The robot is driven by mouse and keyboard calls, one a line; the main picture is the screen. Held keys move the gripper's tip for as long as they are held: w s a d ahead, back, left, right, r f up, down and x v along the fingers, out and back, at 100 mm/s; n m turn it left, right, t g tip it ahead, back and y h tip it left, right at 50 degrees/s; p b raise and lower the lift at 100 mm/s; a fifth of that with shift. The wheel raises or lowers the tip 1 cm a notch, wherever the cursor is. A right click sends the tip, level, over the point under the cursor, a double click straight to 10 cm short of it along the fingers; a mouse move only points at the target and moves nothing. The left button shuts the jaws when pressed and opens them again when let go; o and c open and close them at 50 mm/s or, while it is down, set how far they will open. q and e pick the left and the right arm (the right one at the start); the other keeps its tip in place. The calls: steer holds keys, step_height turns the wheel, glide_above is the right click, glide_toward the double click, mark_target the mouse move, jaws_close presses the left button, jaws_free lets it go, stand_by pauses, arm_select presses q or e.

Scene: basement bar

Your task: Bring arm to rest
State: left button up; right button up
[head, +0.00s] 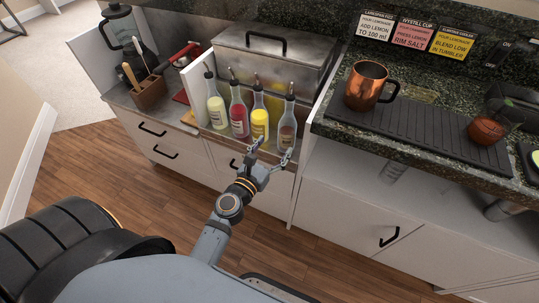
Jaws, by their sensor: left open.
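My left gripper (270,157) is open, with its two fingers apart and pointing at the front of the low counter. It is just in front of the yellow bottle (260,116) and the brown bottle (287,126). No object shows between its fingers. I cannot tell whether a fingertip touches a bottle. My left arm reaches up from the bottom of the head view. My right gripper is not in view.
A red bottle (239,114) and a pale yellow bottle (216,106) stand left of the gripper. A metal lidded box (290,62) is behind. A copper mug (366,86) stands on a ribbed black mat (420,132) to the right. Wooden floor (110,215) is clear at left.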

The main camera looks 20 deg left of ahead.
arm_select(q)
steer(key=s, duration=0.3)
steer(key=shift+a+b, duration=0.15)
steer(key=shift+b, duration=0.2)
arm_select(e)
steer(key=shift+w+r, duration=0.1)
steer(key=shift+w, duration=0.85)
arm_select(q)
steer(key=shift+w, duration=0.1)
